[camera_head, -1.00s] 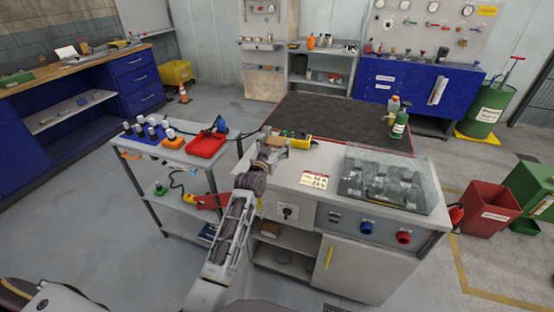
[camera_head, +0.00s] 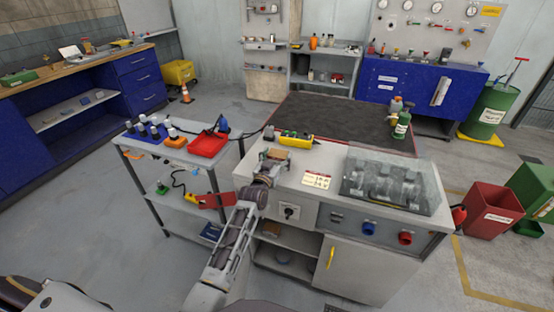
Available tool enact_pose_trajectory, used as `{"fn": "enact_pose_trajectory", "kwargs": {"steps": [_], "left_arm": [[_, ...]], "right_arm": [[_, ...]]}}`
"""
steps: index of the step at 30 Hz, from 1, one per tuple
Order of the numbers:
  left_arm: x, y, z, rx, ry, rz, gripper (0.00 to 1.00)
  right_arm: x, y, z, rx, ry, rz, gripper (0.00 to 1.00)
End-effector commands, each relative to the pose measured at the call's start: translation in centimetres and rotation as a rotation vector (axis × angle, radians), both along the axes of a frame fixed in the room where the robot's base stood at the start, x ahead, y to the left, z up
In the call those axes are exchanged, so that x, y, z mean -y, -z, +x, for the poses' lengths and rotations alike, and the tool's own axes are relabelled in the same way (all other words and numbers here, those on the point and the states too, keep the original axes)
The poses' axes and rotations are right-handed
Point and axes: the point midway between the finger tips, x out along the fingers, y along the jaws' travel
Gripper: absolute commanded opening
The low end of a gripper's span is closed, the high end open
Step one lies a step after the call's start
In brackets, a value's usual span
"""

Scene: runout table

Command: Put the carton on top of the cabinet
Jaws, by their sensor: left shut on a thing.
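The carton (camera_head: 276,154) looks like a small brown box at the rear left of the grey bench cabinet (camera_head: 337,268), over its light top. My left gripper (camera_head: 271,164) is shut on it from the near side, and the gripper hides part of it. I cannot tell whether the carton touches the top. The cabinet has a grey door with a yellow handle, an open shelf bay and a panel with blue and red knobs. My right gripper is not in view.
A clear-covered unit (camera_head: 390,183) fills the right of the top, with a label card (camera_head: 317,180) left of it. A yellow tray (camera_head: 297,140) lies behind the carton. A trolley (camera_head: 176,152) with a red bin (camera_head: 208,144) stands at left. A dark mat surface (camera_head: 335,120) lies behind.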

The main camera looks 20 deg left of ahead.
Motion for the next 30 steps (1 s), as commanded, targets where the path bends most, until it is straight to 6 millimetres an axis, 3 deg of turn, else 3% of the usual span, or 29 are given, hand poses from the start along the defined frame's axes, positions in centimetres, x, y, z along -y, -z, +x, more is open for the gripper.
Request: {"fn": "enact_pose_trajectory", "kwargs": {"steps": [16, 17, 21, 30], "left_arm": [[-0.01, 0.83, 0.0, 0.002, 0.0, 0.001, 0.47], [0.0, 0.89, -0.01, 0.001, 0.0, 0.001, 0.78], [0.0, 0.86, -0.02, 0.001, 0.0, 0.001, 0.96], [0.0, 0.84, -0.01, 0.001, 0.0, 0.0, 0.97]], "right_arm": [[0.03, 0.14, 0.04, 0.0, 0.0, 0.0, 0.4], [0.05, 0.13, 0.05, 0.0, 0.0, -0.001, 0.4], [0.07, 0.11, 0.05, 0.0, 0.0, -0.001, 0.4], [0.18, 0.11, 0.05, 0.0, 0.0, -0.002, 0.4]]}}
